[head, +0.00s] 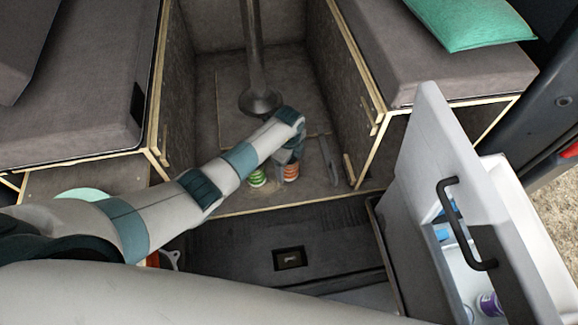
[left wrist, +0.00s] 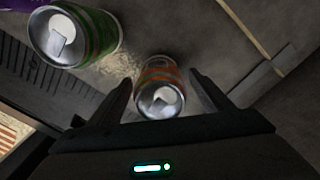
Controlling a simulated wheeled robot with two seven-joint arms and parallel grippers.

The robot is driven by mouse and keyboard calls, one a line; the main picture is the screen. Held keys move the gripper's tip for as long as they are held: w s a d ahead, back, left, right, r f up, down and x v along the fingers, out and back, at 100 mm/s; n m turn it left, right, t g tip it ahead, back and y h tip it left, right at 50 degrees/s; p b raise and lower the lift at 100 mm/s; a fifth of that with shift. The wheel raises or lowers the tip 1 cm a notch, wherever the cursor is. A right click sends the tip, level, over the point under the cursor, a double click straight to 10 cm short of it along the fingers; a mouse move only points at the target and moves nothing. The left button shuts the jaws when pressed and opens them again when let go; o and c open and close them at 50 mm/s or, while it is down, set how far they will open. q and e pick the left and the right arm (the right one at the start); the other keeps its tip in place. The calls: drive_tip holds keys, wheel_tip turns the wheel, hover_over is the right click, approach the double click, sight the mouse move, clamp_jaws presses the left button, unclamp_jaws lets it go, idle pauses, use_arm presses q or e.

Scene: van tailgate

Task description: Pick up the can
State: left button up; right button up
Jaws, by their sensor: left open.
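An orange can (head: 291,173) and a green can (head: 257,177) stand side by side on the van floor near its front edge. My left gripper (head: 291,155) is just above and behind the orange can in the head view, which partly hides its fingers. In the left wrist view, the orange can (left wrist: 158,88) lies between the two open fingers of my left gripper (left wrist: 160,77), with its silver top facing the camera. Gaps show on both sides of it. The green can (left wrist: 85,35) is outside the fingers, to the upper left. My right gripper is not in view.
A table post (head: 254,50) rises from the floor behind the cans. Benches (head: 60,120) with wooden edges flank the aisle. An open fridge-like compartment (head: 470,225) with a black handle stands at right. A purple item (left wrist: 22,4) shows beyond the green can.

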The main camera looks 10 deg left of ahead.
use_arm(q)
drive_tip(key=c, duration=1.4)
drive_tip(key=shift+r, duration=0.1)
drive_tip(key=shift+r+p, duration=0.8)
wheel_tip(320, 180, up, 3)
drive_tip(key=p, duration=0.3)
drive_tip(key=shift+r, duration=0.15)
drive_tip(key=s+d+r+p, duration=0.2)
drive_tip(key=d+r+p, duration=0.2)
drive_tip(key=d, duration=0.7)
drive_tip(key=shift+d+r, duration=0.25)
drive_tip(key=shift+r, duration=0.7)
drive_tip(key=shift+s, duration=0.15)
